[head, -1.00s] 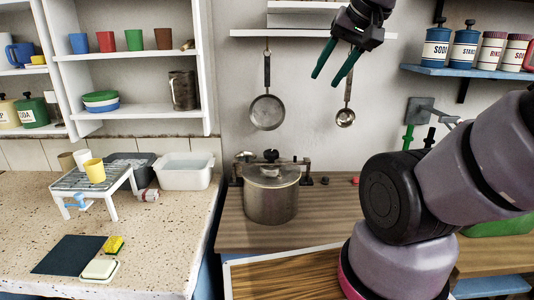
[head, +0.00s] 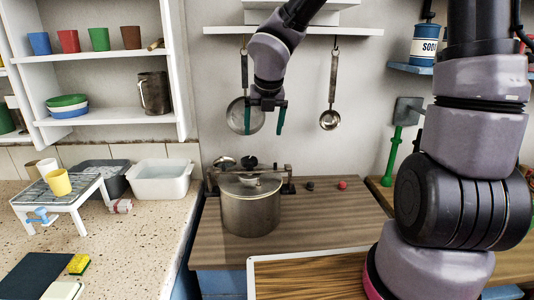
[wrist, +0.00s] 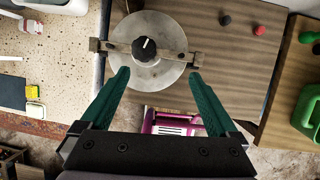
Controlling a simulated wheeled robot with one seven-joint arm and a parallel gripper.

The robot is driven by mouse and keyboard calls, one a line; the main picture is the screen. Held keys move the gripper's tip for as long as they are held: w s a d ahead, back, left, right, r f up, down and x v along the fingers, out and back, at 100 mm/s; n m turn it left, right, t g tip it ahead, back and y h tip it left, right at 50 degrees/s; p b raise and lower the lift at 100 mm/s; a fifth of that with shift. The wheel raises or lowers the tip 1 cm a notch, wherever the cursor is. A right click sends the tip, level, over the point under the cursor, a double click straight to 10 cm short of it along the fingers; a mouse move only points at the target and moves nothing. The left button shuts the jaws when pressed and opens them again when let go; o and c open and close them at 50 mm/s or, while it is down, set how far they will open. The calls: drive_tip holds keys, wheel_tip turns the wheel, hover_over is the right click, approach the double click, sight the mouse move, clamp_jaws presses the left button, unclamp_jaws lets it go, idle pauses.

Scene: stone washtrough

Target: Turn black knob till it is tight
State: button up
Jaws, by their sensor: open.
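The black knob (head: 250,162) sits on top of the metal pot (head: 250,212), at the middle of a clamp bar across its lid. In the wrist view the knob (wrist: 144,49) shows from above with a white mark on it, and the bar (wrist: 117,46) crosses the round lid (wrist: 165,29). My gripper (head: 264,130) is open and empty, pointing down, above the pot and apart from the knob. In the wrist view my gripper's green fingers (wrist: 159,74) are spread wide, with the knob beyond them and slightly left of their middle.
A small black ball-like piece (head: 310,186) and a red one (head: 342,185) lie on the wooden counter right of the pot. A pan (head: 245,115) and a ladle (head: 330,119) hang behind my gripper. A white basin (head: 160,180) stands left.

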sight(249, 159)
drive_tip(key=w+a+f+n, duration=0.1)
drive_tip(key=f, duration=0.2)
drive_tip(key=w+a+f+n, duration=0.1)
drive_tip(key=w+f+n, duration=0.1)
drive_tip(key=f, duration=0.2)
drive_tip(key=w+a+f+n+y, duration=0.1)
drive_tip(key=a+f, duration=0.1)
drive_tip(key=f, duration=0.2)
drive_tip(key=shift+w, duration=0.3)
drive_tip(key=c, duration=1.4)
